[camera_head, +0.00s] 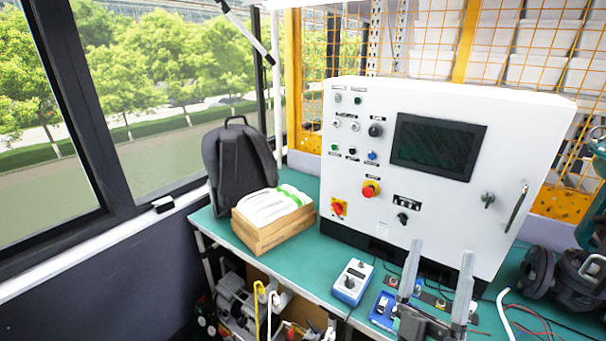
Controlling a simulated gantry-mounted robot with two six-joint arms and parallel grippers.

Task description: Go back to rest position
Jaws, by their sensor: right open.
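My right gripper (436,285) is at the lower right of the head view, its two grey fingers pointing up and apart, with nothing between them. It is in front of the white control cabinet (300,150) and over the front part of the green bench (310,268). My left gripper is not in view. A blue and white handheld device (353,282) lies on the bench to the left of the right gripper. A small blue device (383,308) lies just beside the gripper, partly hidden by it.
A wooden crate (262,240) with white contents and a dark backpack (236,168) stand at the bench's left end. Dark valve parts (570,278) and loose cables lie at the right. Bench surface between crate and handheld device is clear. Windows are at left.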

